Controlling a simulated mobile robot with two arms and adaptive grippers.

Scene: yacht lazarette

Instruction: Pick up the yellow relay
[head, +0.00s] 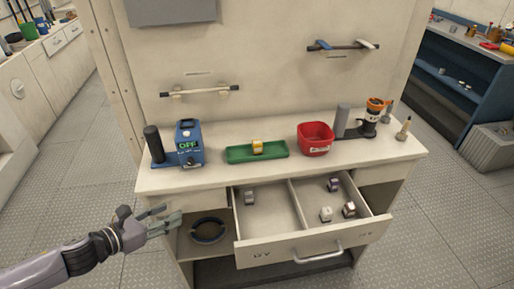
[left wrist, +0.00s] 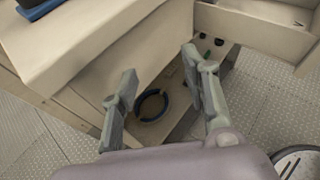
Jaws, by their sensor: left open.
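The yellow relay (head: 257,146) is a small yellow and white block in the green tray (head: 242,155) on the counter, in the head view. My left gripper (head: 172,222) is open and empty. It is low at the left, in front of the cabinet and below the counter top, well apart from the relay. In the left wrist view the left gripper's fingers (left wrist: 160,100) stand apart with the open shelf behind them. The relay and green tray do not show in the left wrist view. My right gripper is not in view.
The open drawer (head: 318,255) juts out below the counter and holds several small relays. A blue device marked OFF (head: 189,145) and a red bin (head: 316,139) flank the tray. A dark ring (head: 208,230) lies on the lower shelf; it also shows in the left wrist view (left wrist: 152,105).

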